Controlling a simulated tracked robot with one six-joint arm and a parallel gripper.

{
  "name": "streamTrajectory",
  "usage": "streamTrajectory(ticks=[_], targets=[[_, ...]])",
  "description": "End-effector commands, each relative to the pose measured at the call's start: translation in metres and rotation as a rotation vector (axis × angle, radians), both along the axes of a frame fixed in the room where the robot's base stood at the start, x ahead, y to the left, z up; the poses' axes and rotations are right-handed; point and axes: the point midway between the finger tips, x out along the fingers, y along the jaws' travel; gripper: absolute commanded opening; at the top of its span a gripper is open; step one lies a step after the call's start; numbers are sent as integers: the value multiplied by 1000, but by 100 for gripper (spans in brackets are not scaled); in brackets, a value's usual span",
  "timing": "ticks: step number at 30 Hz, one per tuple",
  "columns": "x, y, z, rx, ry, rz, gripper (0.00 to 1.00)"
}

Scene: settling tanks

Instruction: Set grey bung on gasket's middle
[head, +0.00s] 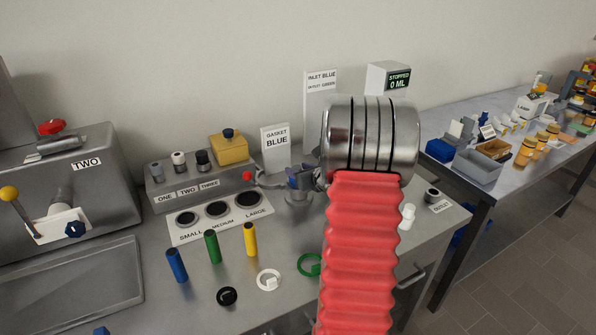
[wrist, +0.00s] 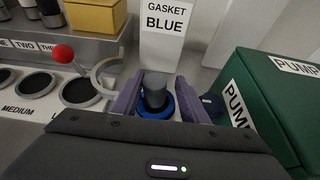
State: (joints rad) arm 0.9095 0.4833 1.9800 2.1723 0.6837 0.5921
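The grey bung (wrist: 154,88) stands upright in the wrist view, with the blue gasket (wrist: 156,112) as a ring around its lower part. It appears to be in the ring's middle; its seating is hidden below. My gripper (wrist: 158,80) has one dark purple finger on each side of the bung. A gap shows at the right finger, and the left finger is very close to the bung. In the head view my gripper (head: 301,178) is over a round metal fitting (head: 298,197), and the bung cannot be made out there.
A "GASKET BLUE" sign (head: 276,146) stands behind. A red-knobbed lever (wrist: 64,54) is at left and a green pump box (wrist: 262,100) close at right.

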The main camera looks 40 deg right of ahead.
Motion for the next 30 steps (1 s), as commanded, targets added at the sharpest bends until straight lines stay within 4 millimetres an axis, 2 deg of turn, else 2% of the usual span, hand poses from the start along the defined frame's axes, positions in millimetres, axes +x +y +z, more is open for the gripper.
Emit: streamTrajectory(ticks=[1, 7, 13, 30], targets=[[0, 3, -5, 5, 8, 5, 44], [0, 4, -5, 5, 9, 6, 44], [0, 3, 9, 2, 7, 5, 44], [-71, 24, 41, 1, 4, 1, 44]])
